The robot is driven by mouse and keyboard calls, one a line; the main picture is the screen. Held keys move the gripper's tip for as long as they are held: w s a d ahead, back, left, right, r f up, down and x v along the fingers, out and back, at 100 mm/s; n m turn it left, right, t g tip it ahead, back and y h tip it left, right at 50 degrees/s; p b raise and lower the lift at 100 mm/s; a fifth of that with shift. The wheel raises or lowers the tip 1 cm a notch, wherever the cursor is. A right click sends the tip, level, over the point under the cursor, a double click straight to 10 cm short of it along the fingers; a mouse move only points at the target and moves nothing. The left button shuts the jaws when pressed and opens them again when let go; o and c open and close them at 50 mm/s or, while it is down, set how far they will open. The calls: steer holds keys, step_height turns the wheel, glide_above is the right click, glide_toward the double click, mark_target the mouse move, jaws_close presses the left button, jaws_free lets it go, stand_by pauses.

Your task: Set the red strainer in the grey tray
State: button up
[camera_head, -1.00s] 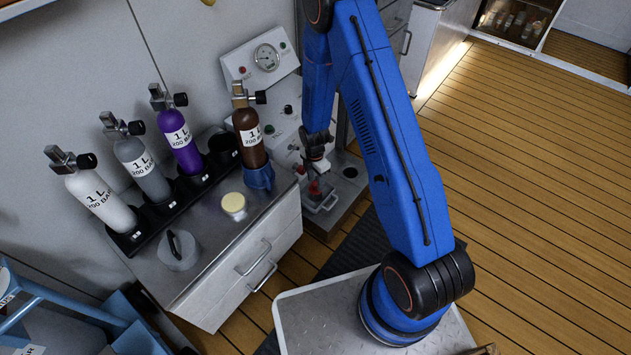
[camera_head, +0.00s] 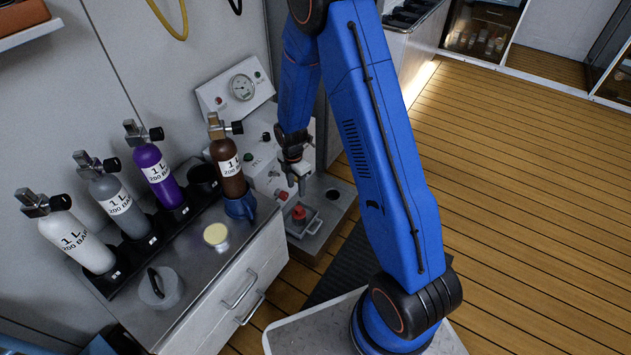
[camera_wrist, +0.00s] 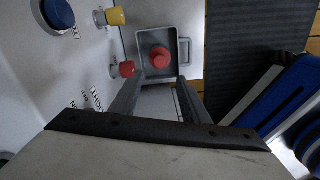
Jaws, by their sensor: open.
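The red strainer (camera_head: 299,214) stands in the grey tray (camera_head: 311,224), low beside the front of the panel. In the wrist view the red strainer (camera_wrist: 160,57) is seen from above inside the grey tray (camera_wrist: 183,20), with the tray's walls around it. My gripper (camera_head: 296,187) is above the tray and apart from the strainer. In the wrist view my gripper (camera_wrist: 157,84) has its two fingers spread, with nothing between them. The strainer's underside is hidden.
A red knob (camera_wrist: 126,69) and a yellow knob (camera_wrist: 116,16) stick out of the panel close to the tray. The counter (camera_head: 200,262) on the left carries several bottles, a blue cup (camera_head: 240,207) and a grey lid (camera_head: 160,289). Dark matting (camera_wrist: 232,50) lies beside the tray.

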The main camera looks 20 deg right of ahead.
steer(key=s+d+r+m+t, duration=0.1)
steer(key=s+r+m, duration=0.3)
steer(key=r, duration=0.6)
steer(key=s+d+r+m+t, duration=0.1)
steer(key=s+d+r+m, duration=0.15)
steer(key=r, duration=0.65)
steer(key=s+d+r+m+t, duration=0.1)
steer(key=s+r+m, duration=0.3)
steer(key=r, duration=0.6)
steer(key=s+d+r+m+t, duration=0.1)
steer(key=s+r+m, duration=0.5)
steer(key=s, duration=0.5)
steer(key=s+d+r+m+t, duration=0.1)
steer(key=s+r+m, duration=0.4)
steer(key=s, duration=0.7)
steer(key=shift+s+d+r+m, duration=0.25)
steer(key=shift+d+r+m, duration=0.1)
steer(key=shift+r, duration=0.2)
